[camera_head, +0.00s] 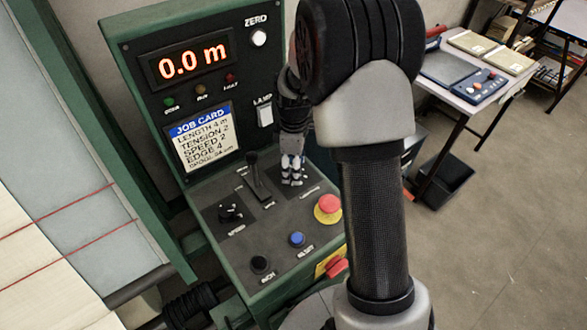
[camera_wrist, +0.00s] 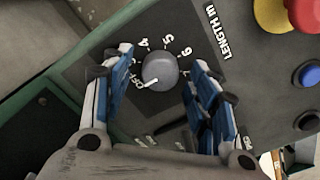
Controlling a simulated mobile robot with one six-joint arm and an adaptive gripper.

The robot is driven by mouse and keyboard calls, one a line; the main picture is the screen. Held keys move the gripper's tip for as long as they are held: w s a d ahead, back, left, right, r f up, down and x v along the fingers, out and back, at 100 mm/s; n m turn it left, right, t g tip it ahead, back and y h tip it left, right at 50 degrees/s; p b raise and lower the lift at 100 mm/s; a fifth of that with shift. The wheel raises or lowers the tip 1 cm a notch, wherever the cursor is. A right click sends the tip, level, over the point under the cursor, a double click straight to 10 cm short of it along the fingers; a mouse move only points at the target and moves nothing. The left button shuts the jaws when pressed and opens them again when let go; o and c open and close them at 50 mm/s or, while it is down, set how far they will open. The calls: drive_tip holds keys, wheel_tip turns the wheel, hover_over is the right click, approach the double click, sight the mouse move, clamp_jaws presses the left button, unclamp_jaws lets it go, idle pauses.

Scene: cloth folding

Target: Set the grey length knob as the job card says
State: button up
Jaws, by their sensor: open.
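The grey length knob (camera_wrist: 160,70) shows in the wrist view on a dark plate labelled LENGTH m. Its white mark points to the lower left, by the OFF label. The figures 4, 5 and 6 run around its upper side. My gripper (camera_wrist: 155,80) is open, its blue-and-white fingers on either side of the knob with a gap to each. In the head view my gripper (camera_head: 291,182) points down at the panel and hides the knob. The job card (camera_head: 203,138) reads length 4 m, tension 2, speed 2, edge 4; its last line is unclear.
The display (camera_head: 193,62) reads 0.0 m. Near my gripper are a black lever (camera_head: 256,175), a speed knob (camera_head: 230,212), a red-and-yellow stop button (camera_head: 328,208), a blue button (camera_head: 297,239) and a black button (camera_head: 260,264). A lamp switch (camera_head: 265,115) is above.

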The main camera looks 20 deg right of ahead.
drive_tip(key=shift+f, duration=0.25)
drive_tip(key=shift+c, duration=0.6)
drive_tip(key=c, duration=1)
